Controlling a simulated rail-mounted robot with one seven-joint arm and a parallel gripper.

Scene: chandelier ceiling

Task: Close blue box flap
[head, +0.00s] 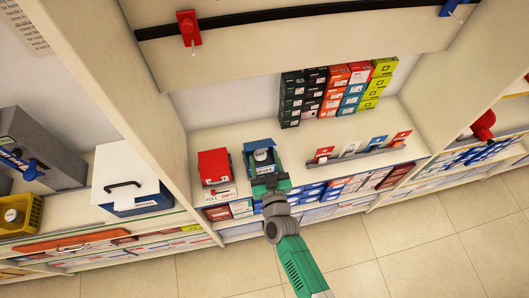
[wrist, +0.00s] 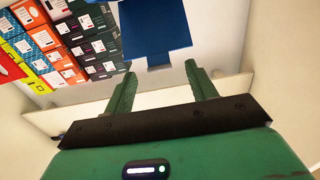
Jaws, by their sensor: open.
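The blue box (head: 259,143) stands on the shelf, right of a red box. It appears open, with a dark and white round-topped item labelled in its opening. In the wrist view a flat blue panel (wrist: 155,28) of the box fills the top middle, beyond the fingertips; I cannot tell for certain whether it is the flap. My green gripper (head: 266,169) is at the front of the blue box, and its fingers are spread and empty in the wrist view (wrist: 160,70). The gripper hides the box's lower front in the head view.
The red box (head: 213,165) stands close on the left. Stacked coloured cartons (head: 335,92) stand behind to the right. A grey rack with small cards (head: 352,155) lies along the shelf to the right. A shelf divider (head: 120,90) rises on the left.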

